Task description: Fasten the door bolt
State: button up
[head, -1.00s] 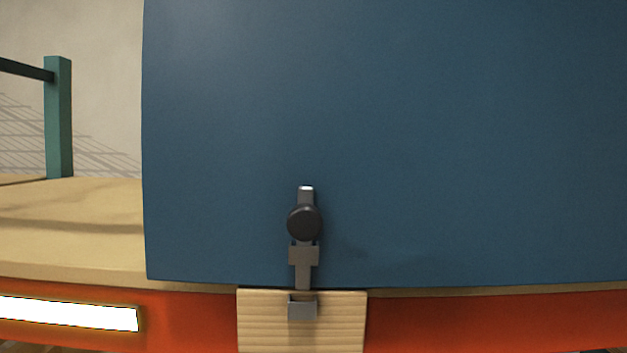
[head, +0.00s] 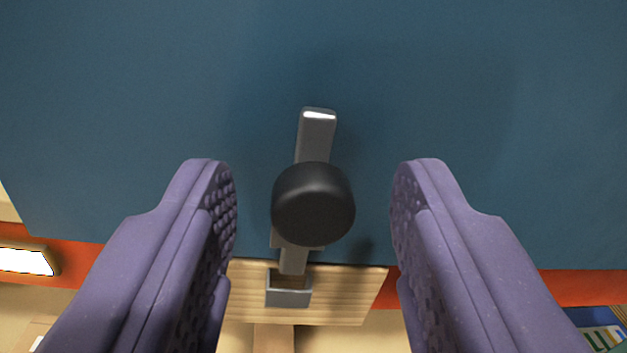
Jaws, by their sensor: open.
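The door bolt is a grey metal bar (head: 316,140) with a round black knob (head: 313,204), set upright on the blue door (head: 480,120). Its lower end points down at a grey metal keeper (head: 289,290) on a pale wood block (head: 345,292) below the door's bottom edge. The bar's tip is close to the keeper; I cannot tell whether it enters it. My gripper (head: 313,190) is open, with one purple finger on each side of the knob and a clear gap on both sides. The knob hides part of the bar and its guide.
An orange panel (head: 80,258) runs below the door, with a bright white light strip (head: 25,261) at the left. A colourful object (head: 603,328) shows at the lower right corner. The door face around the bolt is clear.

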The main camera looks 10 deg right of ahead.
jog(key=shift+w, duration=0.1)
jog(key=shift+c, duration=1)
grip_shut()
notch_tip(320, 180, down, 3)
jog(key=b, duration=0.3)
jog(key=shift+w+f, duration=0.1)
jog(key=shift+w, duration=0.05)
jog(key=shift+o, duration=1)
grip_release()
jog(key=shift+s, duration=0.2)
